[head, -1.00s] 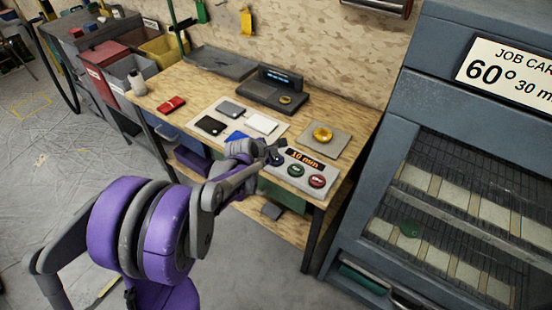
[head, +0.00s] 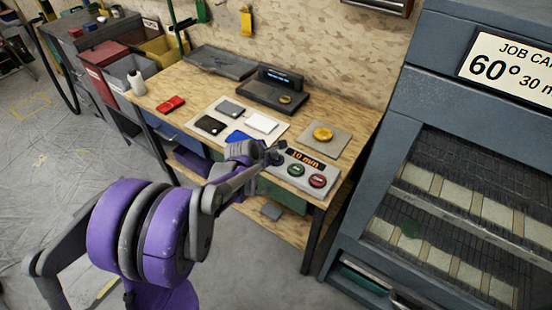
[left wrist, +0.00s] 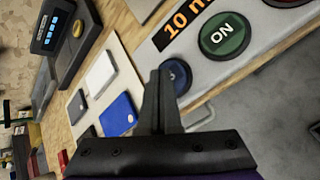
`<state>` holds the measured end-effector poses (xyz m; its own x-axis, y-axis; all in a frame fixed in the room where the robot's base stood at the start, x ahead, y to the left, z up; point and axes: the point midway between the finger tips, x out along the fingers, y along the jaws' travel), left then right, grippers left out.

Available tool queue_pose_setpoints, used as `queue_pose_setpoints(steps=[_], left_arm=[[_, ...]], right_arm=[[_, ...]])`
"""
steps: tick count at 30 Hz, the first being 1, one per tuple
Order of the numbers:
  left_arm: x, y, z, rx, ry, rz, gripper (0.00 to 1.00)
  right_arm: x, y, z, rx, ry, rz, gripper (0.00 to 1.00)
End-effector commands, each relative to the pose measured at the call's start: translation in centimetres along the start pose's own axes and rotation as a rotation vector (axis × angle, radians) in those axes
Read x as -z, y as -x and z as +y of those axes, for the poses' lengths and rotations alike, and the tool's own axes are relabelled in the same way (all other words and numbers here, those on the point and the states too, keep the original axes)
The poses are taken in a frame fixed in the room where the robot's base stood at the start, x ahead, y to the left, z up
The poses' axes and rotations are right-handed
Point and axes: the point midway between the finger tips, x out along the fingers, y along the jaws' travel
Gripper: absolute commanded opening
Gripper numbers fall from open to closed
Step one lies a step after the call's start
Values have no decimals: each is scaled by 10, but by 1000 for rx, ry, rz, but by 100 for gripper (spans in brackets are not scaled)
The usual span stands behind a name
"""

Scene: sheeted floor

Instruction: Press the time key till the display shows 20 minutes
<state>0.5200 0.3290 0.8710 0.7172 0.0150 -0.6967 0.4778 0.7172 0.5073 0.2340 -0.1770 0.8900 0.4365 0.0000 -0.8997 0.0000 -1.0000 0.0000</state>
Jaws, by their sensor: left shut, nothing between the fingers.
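A grey control panel (head: 310,164) sits at the front right of the wooden bench. Its display (head: 305,159) reads "10 min" in orange. It has a green ON key (head: 296,170), a red key (head: 317,181) and a dark blue key, which shows in the left wrist view (left wrist: 176,77). My left gripper (head: 277,154) is shut and empty, its tips at the dark blue key. In the left wrist view the fingers (left wrist: 161,80) partly cover that key. I cannot tell whether they touch it. My right gripper is not in view.
A large grey oven (head: 400,130) with a job card (head: 505,75) reading 60° and 30 m stands right of the bench. Coloured cards lie on a pale sheet (head: 225,130) left of the panel. A yellow knob (head: 323,134) sits on a plate behind the panel.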

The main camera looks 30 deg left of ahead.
Motion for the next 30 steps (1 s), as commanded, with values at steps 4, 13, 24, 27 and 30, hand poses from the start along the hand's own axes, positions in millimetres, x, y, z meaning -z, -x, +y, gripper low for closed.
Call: queue_pose_setpoints(steps=[4, 13, 24, 27, 30], left_arm=[[1, -2, -1, 0, 0, 0, 0], [2, -4, -2, 0, 0, 0, 0], [0, 0, 0, 0, 0, 0, 0], [-3, 4, 3, 0, 0, 0, 0], [-5, 7, 6, 0, 0, 0, 0]], right_arm=[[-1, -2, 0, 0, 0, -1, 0], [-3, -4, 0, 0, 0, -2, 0], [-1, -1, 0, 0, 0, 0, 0], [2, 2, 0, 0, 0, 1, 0], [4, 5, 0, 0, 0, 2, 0]])
